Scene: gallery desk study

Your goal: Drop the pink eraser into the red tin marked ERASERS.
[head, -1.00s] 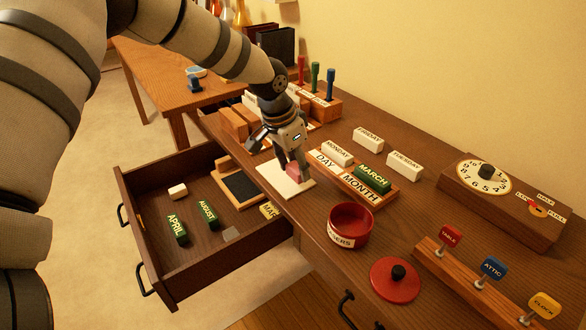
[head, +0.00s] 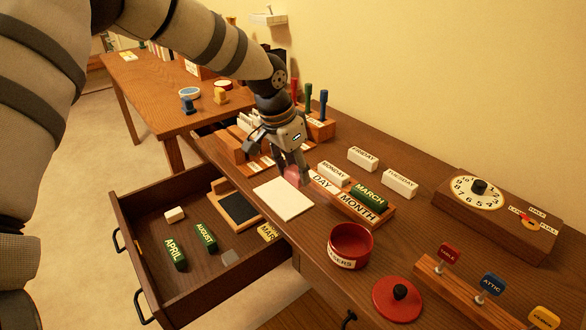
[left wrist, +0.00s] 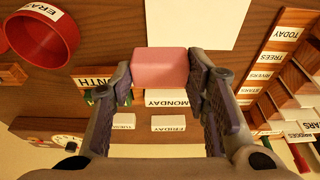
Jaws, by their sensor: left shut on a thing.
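The pink eraser (head: 292,177) is held between the fingertips of my left gripper (head: 291,172), above the desk by the white pad. In the left wrist view, the eraser (left wrist: 160,68) sits between both finger pads of the gripper (left wrist: 160,75). The red tin (head: 350,246) stands open on the desk, nearer the front right, with a label partly reading ERASERS. It also shows in the left wrist view (left wrist: 40,45) at the upper left. Its red lid (head: 397,300) with a black knob lies beside it. My right gripper is not in view.
The white pad (head: 283,199) lies flat near the desk edge. The day and month block holder (head: 380,217) stands between gripper and tin. An open drawer (head: 165,285) holds month blocks. A rail of coloured tags (head: 465,295) and a dial box (head: 500,220) stand at right.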

